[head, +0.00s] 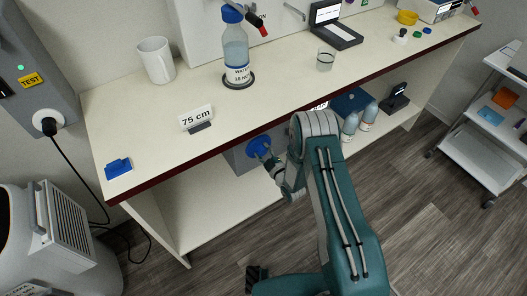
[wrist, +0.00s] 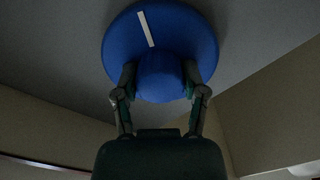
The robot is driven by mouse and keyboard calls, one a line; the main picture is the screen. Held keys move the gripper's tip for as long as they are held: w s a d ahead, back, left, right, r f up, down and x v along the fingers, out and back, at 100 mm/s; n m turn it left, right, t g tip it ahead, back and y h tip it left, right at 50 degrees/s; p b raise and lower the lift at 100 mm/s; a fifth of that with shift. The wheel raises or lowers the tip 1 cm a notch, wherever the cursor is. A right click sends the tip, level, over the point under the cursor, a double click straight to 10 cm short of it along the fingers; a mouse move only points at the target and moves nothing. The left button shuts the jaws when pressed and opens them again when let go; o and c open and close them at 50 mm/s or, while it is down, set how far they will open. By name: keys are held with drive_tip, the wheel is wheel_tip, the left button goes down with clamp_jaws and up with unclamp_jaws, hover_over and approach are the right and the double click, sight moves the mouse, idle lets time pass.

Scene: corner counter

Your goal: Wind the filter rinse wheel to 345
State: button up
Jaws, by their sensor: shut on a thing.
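The rinse wheel is a blue round disc with a central hub and a white line on its face. In the head view the wheel (head: 258,145) sits on the front of a grey box (head: 238,158) under the counter. In the wrist view the wheel (wrist: 190,38) fills the upper middle, its white line pointing up and slightly left. My gripper (wrist: 160,85) has one finger on each side of the blue hub and is shut on it. In the head view my gripper (head: 270,162) is at the wheel's lower right. No number scale is readable in either view.
The counter's dark front edge (head: 225,146) runs above the wheel. Bottles (head: 350,125) and a blue box (head: 350,102) stand on the lower shelf to the right. On the counter top are a mug (head: 156,60), a bottle (head: 236,55) and a "75 cm" sign (head: 196,117).

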drive_tip(key=m, duration=0.5)
drive_tip(key=shift+w+a+r, duration=0.15)
drive_tip(key=shift+a+r, duration=0.05)
drive_tip(key=shift+a, duration=0.1)
drive_tip(key=m, duration=0.4)
drive_tip(key=shift+m, duration=0.4)
drive_tip(key=m, duration=0.5)
drive_tip(key=shift+d+m, duration=0.1)
drive_tip(key=shift+m, duration=2.4)
drive_tip(key=shift+w, duration=0.1)
drive_tip(key=o, duration=0.9)
drive_tip(key=shift+c, duration=0.2)
drive_tip(key=shift+o, duration=1.4)
drive_tip(key=shift+f, duration=0.1)
drive_tip(key=shift+w, duration=0.15)
